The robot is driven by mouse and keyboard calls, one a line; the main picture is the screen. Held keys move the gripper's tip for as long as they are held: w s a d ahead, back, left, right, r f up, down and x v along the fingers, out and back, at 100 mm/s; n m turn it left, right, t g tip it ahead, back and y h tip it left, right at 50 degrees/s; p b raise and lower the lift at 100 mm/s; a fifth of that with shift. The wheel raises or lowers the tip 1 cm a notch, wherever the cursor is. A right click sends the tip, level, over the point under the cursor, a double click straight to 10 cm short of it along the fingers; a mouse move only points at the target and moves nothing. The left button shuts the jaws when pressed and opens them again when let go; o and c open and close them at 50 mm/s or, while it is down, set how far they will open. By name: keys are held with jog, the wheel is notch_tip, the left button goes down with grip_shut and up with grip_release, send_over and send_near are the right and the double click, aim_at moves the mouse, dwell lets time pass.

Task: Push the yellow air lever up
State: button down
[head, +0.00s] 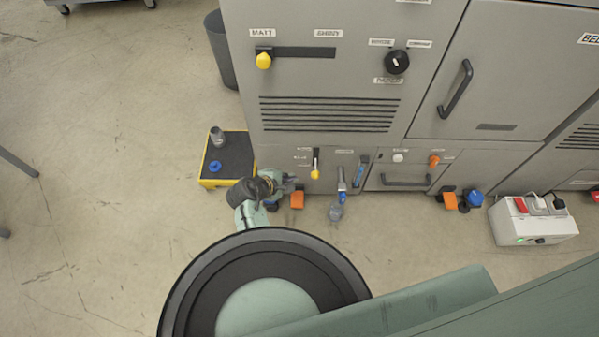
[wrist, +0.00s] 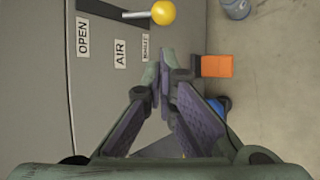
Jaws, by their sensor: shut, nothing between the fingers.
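The yellow air lever (head: 315,174) is a ball knob on a short metal rod, low on the grey machine front. Its ball hangs at the lower end, below the rod. In the wrist view the yellow ball (wrist: 163,12) is at the top edge, beside a dark slot and labels reading OPEN and AIR (wrist: 120,54). My gripper (head: 293,184) is low, just left of the lever and apart from it. In the wrist view my gripper's fingertips (wrist: 158,68) are together and empty, with a gap to the ball.
An orange block (head: 297,200) is by the machine foot below my gripper; it also shows in the wrist view (wrist: 217,66). A blue-handled valve (head: 342,190) is right of the lever. A yellow-edged black tray (head: 228,160) stands left. Another yellow knob (head: 264,61) sits higher up.

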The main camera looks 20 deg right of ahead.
jog(key=x, duration=1)
jog(key=shift+b, duration=0.3)
jog(key=shift+r+p, duration=0.2)
jog(key=shift+p, duration=0.1)
jog(key=shift+s+a+r+g+p, duration=0.1)
jog(key=shift+g+p, duration=0.2)
jog(key=shift+p, duration=0.15)
